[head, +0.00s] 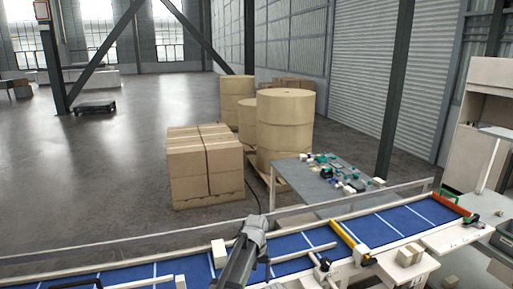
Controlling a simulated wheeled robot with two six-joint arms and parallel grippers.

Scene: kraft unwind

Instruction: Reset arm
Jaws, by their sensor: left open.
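My left arm's grey gripper (256,224) shows at the bottom centre in the head view, over the blue conveyor belt (290,244). It is open, and I see nothing held in it. Its fingers are small and partly hidden by the grey wrist. A pale block (219,253) stands on the conveyor just left of the gripper, apart from it. My right gripper is not in view.
A grey table (293,179) with several small green, white and dark parts stands behind the conveyor. Strapped cartons (190,162) and big kraft rolls (285,125) stand further back. A yellow bar (343,234) and a red bar (453,203) cross the belt. The left floor is mostly clear.

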